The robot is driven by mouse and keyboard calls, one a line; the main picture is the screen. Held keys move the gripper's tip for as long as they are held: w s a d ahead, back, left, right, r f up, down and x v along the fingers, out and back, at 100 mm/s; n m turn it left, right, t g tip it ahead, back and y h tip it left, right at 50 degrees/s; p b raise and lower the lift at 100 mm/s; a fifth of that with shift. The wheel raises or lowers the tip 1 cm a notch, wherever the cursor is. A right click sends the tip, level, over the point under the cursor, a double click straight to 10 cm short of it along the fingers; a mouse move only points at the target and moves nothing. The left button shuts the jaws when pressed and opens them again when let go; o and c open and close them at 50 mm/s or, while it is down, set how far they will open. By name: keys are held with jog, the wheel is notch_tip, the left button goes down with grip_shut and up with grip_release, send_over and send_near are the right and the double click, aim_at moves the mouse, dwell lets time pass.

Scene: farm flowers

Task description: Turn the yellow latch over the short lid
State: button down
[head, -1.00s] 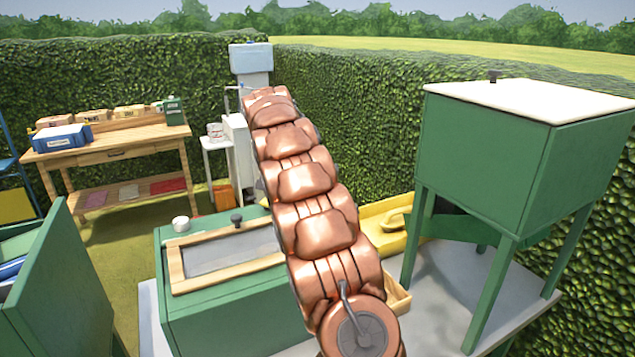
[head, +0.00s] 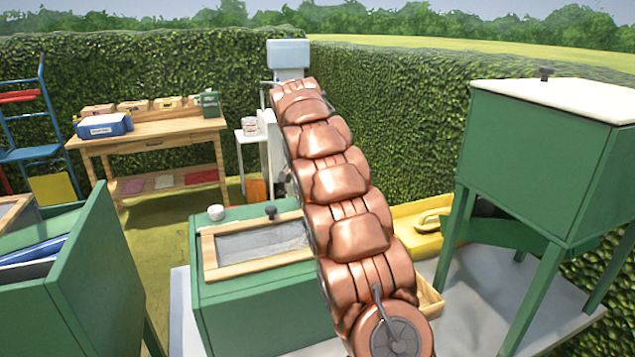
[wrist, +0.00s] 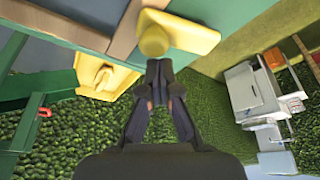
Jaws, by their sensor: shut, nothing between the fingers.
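The yellow latch (wrist: 185,36) shows in the wrist view as a flat bar with a round knob (wrist: 153,42) at one end. It lies by a wooden edge (wrist: 125,25) of the green box. My gripper (wrist: 160,72) is shut and empty, its tips close to the knob; I cannot tell whether they touch it. In the head view the green box (head: 265,308) has a wood-framed lid (head: 260,245) with a dark knob. My arm hides the latch and my gripper there. I cannot tell which part is the short lid.
A yellow tray (head: 401,219) lies right of my arm; it also shows in the wrist view (wrist: 88,85). A green cabinet on legs (head: 540,160) stands at right. An open green bin (head: 100,270) is at left. A wooden workbench (head: 160,142) stands behind.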

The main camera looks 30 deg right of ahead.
jog(key=shift+w, duration=0.35)
jog(key=d+p, duration=0.1)
jog(key=d+r, duration=0.1)
jog(key=d+p, duration=0.1)
jog(key=shift+w+d+r+p, duration=0.15)
jog(key=shift+w+r+p, duration=0.05)
jog(key=shift+w+p, duration=0.2)
jog(key=shift+w+d+r, duration=0.1)
jog(key=shift+d, duration=0.15)
jog(key=w+p+v, duration=0.1)
jog(key=v, duration=0.8)
jog(key=shift+s+a+r, duration=0.2)
jog(key=shift+s+a, duration=0.15)
